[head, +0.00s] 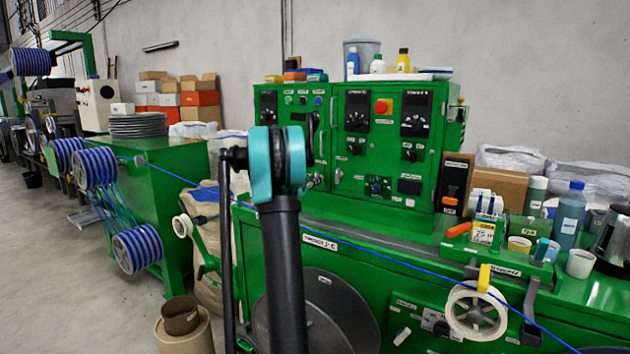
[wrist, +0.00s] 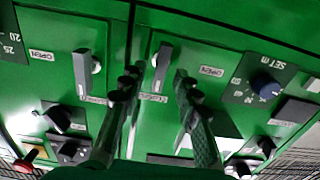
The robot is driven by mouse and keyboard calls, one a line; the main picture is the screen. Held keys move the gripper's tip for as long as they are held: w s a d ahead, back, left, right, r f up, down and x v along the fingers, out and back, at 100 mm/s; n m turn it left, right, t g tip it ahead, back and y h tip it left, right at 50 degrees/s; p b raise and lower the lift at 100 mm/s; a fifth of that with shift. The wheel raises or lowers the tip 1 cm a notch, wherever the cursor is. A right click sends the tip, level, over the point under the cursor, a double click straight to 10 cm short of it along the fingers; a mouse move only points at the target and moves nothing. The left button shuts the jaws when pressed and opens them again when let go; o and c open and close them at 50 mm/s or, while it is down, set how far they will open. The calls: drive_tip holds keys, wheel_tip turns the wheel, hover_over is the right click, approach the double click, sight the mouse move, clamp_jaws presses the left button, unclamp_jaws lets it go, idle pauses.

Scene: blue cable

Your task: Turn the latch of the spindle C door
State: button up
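Two grey lever latches show in the wrist view, a left latch (wrist: 82,72) and a right latch (wrist: 162,66), on either side of a vertical door seam. Both levers stand roughly upright, the right one slightly tilted. Each has an OPEN label beside it. The small labels below them are partly hidden or too blurred to read, so I cannot tell which is spindle C. My gripper (wrist: 158,88) is open, its two dark fingers on either side of the right latch with gaps to it. In the head view my arm covers much of the left door.
The green cabinet (head: 421,186) carries knobs, dials and a red button (head: 382,107). Bottles and tape rolls stand on the green bench at the right. A blue cable (head: 400,262) runs taut across the bench front, past my arm.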

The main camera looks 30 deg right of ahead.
drive_tip(key=shift+x, duration=0.8)
drive_tip(key=shift+c, duration=0.3)
clamp_jaws()
drive_tip(key=shift+w+a+f+n, duration=0.1)
drive_tip(key=shift+n, duration=2.9)
drive_tip(key=shift+w+a+f+n, duration=0.1)
drive_tip(key=shift+n, duration=2.9)
drive_tip(key=shift+w+f+n, duration=0.1)
drive_tip(key=shift+n, duration=2.9)
